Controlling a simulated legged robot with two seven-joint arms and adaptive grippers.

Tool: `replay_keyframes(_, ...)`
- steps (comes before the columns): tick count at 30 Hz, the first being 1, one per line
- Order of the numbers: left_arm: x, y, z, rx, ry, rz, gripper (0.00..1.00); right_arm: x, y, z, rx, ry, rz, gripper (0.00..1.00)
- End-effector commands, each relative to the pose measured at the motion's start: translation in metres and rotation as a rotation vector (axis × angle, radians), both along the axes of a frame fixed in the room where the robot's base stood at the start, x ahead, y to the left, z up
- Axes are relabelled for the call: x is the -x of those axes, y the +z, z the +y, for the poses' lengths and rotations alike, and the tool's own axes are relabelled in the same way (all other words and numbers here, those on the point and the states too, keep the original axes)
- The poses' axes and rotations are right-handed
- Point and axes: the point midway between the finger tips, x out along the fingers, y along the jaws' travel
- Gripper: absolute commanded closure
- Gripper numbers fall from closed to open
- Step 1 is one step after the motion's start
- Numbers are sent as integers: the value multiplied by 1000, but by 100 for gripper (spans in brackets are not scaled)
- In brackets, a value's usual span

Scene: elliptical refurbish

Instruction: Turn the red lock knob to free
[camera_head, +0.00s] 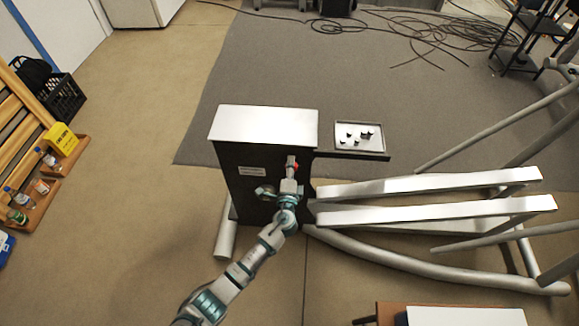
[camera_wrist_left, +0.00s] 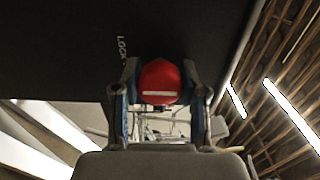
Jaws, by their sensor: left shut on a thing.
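The red lock knob (camera_wrist_left: 160,83) sits between the two fingers of my left gripper (camera_wrist_left: 160,100) in the left wrist view. The fingers are shut on it from both sides. A white line runs across the knob's face, level in that view. The word LOCK (camera_wrist_left: 121,48) is printed on the dark panel beside it. In the head view, my left gripper (camera_head: 291,166) reaches the front of the dark machine housing (camera_head: 240,185), and only a bit of red shows at its tip. My right gripper is not in view.
A tray (camera_head: 372,127) with several small dark parts is fixed at the housing's right side. Pale machine rails (camera_head: 430,186) extend to the right. A wooden rack (camera_head: 35,130) with bottles stands at the left. Cables (camera_head: 420,28) lie on the mat behind. The floor left of the housing is clear.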

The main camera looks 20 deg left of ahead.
Motion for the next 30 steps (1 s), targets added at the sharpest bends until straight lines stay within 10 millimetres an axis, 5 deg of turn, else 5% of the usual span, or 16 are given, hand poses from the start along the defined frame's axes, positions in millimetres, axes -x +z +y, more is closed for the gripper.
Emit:
replay_keyframes(14, 1, -5, -6, -9, -13, 9, 92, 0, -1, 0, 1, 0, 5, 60)
replay_keyframes(15, 1, -5, -6, -9, -13, 10, 48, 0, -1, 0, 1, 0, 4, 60)
replay_keyframes(17, 1, -5, -5, -9, -11, 9, 33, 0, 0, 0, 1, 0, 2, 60)
replay_keyframes(30, 11, -3, -4, -7, -4, 6, 32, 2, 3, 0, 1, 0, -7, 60)
